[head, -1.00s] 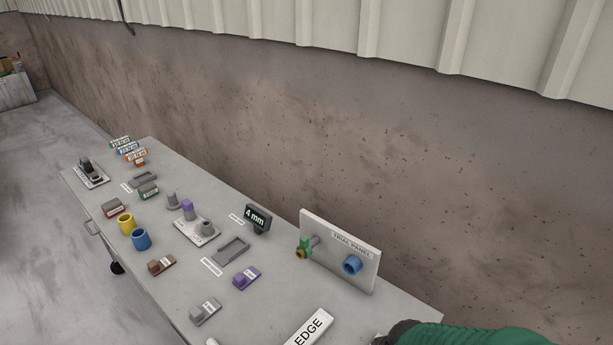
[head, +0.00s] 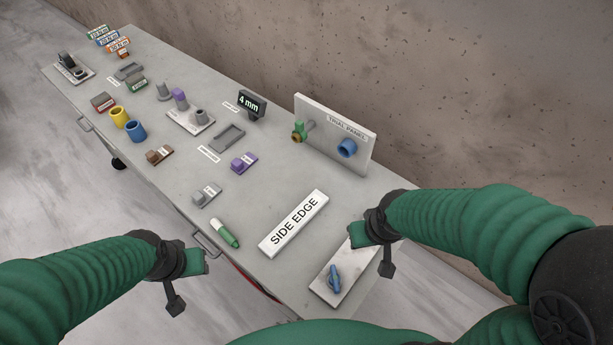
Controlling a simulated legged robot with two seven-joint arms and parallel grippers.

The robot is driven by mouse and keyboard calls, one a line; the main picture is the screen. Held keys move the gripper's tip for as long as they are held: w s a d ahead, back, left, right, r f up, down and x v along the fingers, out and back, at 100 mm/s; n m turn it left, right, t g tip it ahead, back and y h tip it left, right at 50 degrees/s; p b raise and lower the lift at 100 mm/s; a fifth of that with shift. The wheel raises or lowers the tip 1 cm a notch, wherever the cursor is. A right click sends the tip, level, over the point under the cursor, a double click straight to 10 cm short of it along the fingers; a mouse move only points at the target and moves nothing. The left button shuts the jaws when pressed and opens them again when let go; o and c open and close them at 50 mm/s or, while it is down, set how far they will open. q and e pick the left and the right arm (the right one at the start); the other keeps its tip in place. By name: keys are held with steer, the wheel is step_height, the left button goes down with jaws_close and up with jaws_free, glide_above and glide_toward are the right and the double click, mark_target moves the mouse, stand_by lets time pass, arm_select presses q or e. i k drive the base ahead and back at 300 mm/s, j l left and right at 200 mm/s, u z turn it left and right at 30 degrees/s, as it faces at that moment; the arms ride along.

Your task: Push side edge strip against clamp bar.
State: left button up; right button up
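The side edge strip (head: 294,222) is a long white bar lettered "SIDE EDGE". It lies slantwise on the near right part of the grey bench. A white plate (head: 325,284) with a blue handle-like part (head: 334,278) lies at the bench's near right end, apart from the strip. I cannot tell for certain which part is the clamp bar. My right gripper (head: 376,254) hangs over the right edge of this plate, fingers apart and empty, right of the strip. My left gripper (head: 189,282) is off the bench's left side, fingers apart and empty.
A green marker (head: 224,233) lies left of the strip. A trial panel (head: 335,135) stands upright behind it. Grey (head: 207,194) and purple (head: 244,162) blocks, cups and trays fill the farther bench. A bench handle (head: 206,243) juts out at left. A wall runs behind.

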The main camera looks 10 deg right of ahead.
mark_target(271, 244)
steer(key=i+j+z, duration=0.1)
steer(key=j+z, duration=0.2)
steer(key=z, duration=0.15)
steer(key=i+j+z, duration=0.1)
steer(key=j+z, duration=0.5)
steer(key=z, duration=0.25)
steer(key=j+z, duration=0.4)
steer(key=k+j+z, duration=0.1)
steer(key=j+z, duration=0.15)
steer(key=z, duration=0.2)
